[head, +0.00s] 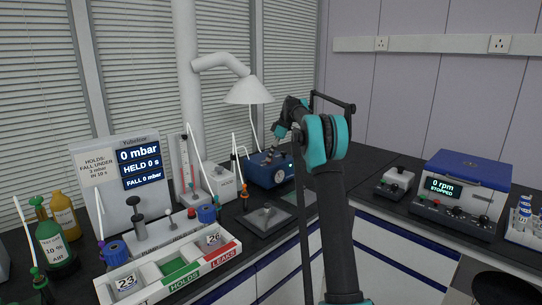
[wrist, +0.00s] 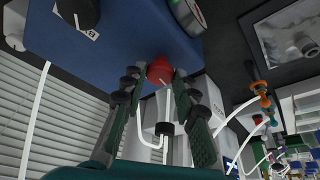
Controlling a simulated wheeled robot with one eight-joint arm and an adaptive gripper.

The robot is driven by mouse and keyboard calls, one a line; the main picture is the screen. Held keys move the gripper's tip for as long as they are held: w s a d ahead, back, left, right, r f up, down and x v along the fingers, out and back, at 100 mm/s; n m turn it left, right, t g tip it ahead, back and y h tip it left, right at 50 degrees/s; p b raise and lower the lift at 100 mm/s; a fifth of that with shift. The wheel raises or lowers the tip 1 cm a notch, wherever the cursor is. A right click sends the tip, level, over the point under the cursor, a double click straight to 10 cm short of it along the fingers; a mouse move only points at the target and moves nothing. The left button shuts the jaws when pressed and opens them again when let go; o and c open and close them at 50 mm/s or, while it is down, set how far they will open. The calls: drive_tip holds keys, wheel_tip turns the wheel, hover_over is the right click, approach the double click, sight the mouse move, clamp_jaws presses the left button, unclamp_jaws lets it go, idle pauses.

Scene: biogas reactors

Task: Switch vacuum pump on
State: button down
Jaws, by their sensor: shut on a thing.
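The vacuum pump is a blue box (head: 262,172) on the dark bench under the white hood. It fills the upper part of the wrist view (wrist: 110,40). A red knob (wrist: 160,68) sits on its face, with a black knob (wrist: 78,12) and a round gauge (wrist: 188,14) beside it. My gripper (wrist: 157,80) has its two fingers on either side of the red knob and is shut on it. In the head view my gripper (head: 270,154) is small and partly merges with the pump, and the red knob is hidden there.
A display panel (head: 140,170) reads 0 mbar and held 0 s. A white tray (head: 130,282) with "holds" and "leaks" sections stands in front. A grey plate (head: 264,218) lies before the pump. A blue-lidded device (head: 462,190) reading 0 rpm stands at right.

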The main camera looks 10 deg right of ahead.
drive_tip(key=c, duration=1.2)
unclamp_jaws()
drive_tip(key=shift+o, duration=0.2)
drive_tip(key=v, duration=1.2)
drive_tip(key=s+f+m+t+h, duration=0.1)
drive_tip(key=s+f+m, duration=0.3)
drive_tip(key=s+f, duration=0.6)
drive_tip(key=s+f+m+t+h, duration=0.1)
drive_tip(key=s+f+m, duration=0.4)
drive_tip(key=s, duration=2.1)
drive_tip(key=s+f+m+h, duration=0.2)
drive_tip(key=s+f+m, duration=0.3)
drive_tip(key=s+f, duration=1)
drive_tip(key=s+a, duration=0.1)
drive_tip(key=s, duration=0.2)
drive_tip(key=shift+f+t, duration=0.2)
drive_tip(key=shift+t, duration=0.2)
